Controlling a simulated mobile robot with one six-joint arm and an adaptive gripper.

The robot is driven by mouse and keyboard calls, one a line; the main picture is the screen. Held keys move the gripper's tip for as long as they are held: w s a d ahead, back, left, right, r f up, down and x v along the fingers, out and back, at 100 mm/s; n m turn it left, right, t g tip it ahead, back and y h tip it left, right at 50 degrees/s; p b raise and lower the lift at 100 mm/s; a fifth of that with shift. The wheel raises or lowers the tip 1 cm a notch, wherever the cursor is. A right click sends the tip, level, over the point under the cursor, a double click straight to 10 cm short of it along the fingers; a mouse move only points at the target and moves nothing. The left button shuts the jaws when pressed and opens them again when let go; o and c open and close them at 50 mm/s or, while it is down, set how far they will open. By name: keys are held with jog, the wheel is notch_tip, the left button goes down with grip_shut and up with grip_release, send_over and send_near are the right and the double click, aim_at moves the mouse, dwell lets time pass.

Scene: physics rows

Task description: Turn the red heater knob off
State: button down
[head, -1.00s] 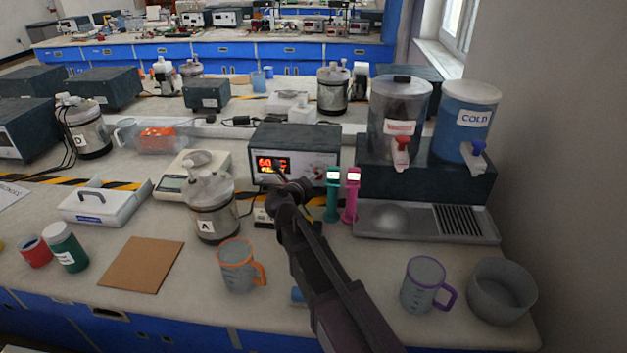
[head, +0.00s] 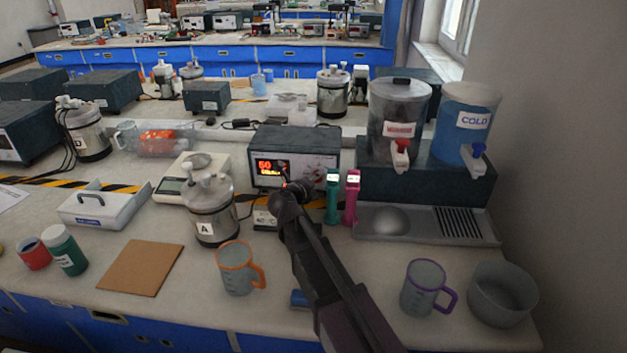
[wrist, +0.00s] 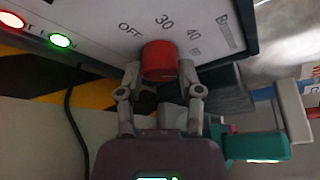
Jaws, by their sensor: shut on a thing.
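The red knob (wrist: 159,61) is on the white front panel (wrist: 100,22) in the wrist view, with OFF, 30, 40 and a partly hidden number around it. My gripper (wrist: 160,75) is shut on the knob, with one finger on each side. No pointer mark on the knob shows clearly.
A pink bottle-like object (head: 351,200) and a teal one (head: 332,198) stand close right of my gripper. Flask A (head: 212,215) is to the left. An orange-rimmed mug (head: 236,270) and a purple-rimmed mug (head: 424,285) stand near the front edge.

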jog(key=shift+f+n+b, duration=0.1)
jog(key=shift+n+b, duration=0.2)
jog(key=shift+b, duration=0.05)
jog(key=shift+f+n+t+h+b, duration=0.15)
jog(key=shift+n+t+h+b, duration=0.35)
jog(key=shift+n+b, duration=0.45)
jog(key=shift+n+t+h+b, duration=0.45)
jog(key=shift+n+b, duration=0.35)
jog(key=shift+n, duration=0.55)
jog(key=shift+c, duration=1.3)
grip_release()
jog(key=shift+s, duration=0.1)
jog(key=v, duration=0.7)
jog(key=shift+s+a, duration=0.2)
jog(key=shift+s, duration=0.15)
